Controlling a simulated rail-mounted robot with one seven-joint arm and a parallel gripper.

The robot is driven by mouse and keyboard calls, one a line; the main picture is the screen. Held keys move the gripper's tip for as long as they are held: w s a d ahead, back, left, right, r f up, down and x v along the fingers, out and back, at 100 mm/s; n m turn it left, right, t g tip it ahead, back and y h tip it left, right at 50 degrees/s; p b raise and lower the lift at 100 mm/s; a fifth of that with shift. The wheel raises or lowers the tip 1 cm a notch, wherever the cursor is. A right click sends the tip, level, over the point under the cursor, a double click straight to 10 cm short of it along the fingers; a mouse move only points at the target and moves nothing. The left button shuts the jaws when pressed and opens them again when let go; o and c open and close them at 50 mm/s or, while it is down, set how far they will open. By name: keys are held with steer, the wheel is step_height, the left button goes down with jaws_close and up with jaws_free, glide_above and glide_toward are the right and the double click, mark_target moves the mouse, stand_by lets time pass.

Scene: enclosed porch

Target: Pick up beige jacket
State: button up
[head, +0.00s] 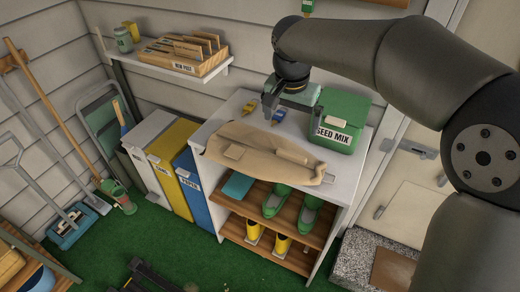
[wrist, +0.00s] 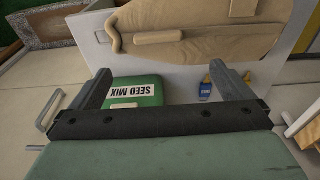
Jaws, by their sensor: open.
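The beige jacket (head: 262,152) lies folded flat on top of the white shelf unit (head: 217,125), its front edge hanging slightly over. It also shows at the top of the wrist view (wrist: 195,28). My gripper (head: 270,110) is above the back of the unit top, behind the jacket and apart from it. In the wrist view its two fingers (wrist: 163,80) are spread wide with nothing held between them. The green SEED MIX box (head: 340,120) stands right of the jacket; in the wrist view the box (wrist: 135,92) shows beyond the left finger.
A small blue item (head: 279,116) lies behind the jacket. Green shoes (head: 290,203) and yellow boots (head: 268,238) stand on the lower shelves. A wall shelf (head: 150,58) holds a wooden box (head: 185,54). Bins (head: 178,165) stand at left; a door (head: 415,175) is at right.

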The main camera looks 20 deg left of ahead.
glide_above(292, 154)
steer(key=s, duration=0.2)
steer(key=f, duration=0.8)
steer(key=shift+w+a+f+p, duration=0.25)
steer(key=shift+a+f+p, duration=0.05)
steer(key=shift+f+p, duration=0.1)
steer(key=shift+w+d+f+p, duration=0.1)
steer(key=shift+w+f+p, duration=0.1)
steer(key=shift+f, duration=0.65)
steer(key=shift+w+d+f+p, duration=0.1)
steer(key=shift+w+f+p, duration=0.15)
steer(key=shift+f, duration=0.6)
steer(key=shift+w+f+p, duration=0.15)
steer(key=shift+w+f, duration=0.05)
steer(key=shift+f, duration=0.65)
steer(key=c, duration=1.4)
steer(key=shift+c, duration=0.2)
steer(key=shift+r, duration=0.15)
